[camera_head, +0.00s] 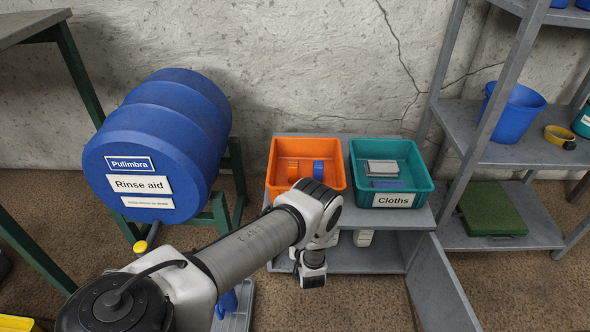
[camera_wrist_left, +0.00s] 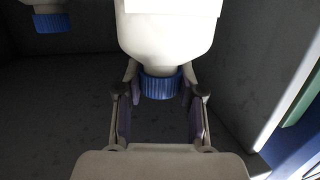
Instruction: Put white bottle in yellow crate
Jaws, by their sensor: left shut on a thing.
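A white bottle (camera_wrist_left: 168,35) with a blue cap (camera_wrist_left: 160,86) fills the top middle of the left wrist view. The fingers of my left gripper (camera_wrist_left: 161,88) are on both sides of the cap and shut on the bottle at its cap end. In the head view my left arm reaches down to the grey cabinet's front, and its fingers are hidden behind the wrist. A yellow edge (camera_head: 16,323), perhaps the yellow crate, shows at the bottom left corner, mostly cut off. My right gripper is not in view.
A second white bottle (camera_wrist_left: 46,6) with a blue cap is at the wrist view's top left. An orange bin (camera_head: 277,185) and teal Cloths bin (camera_head: 421,172) stand on the cabinet (camera_head: 340,256), whose door (camera_head: 440,290) is open.

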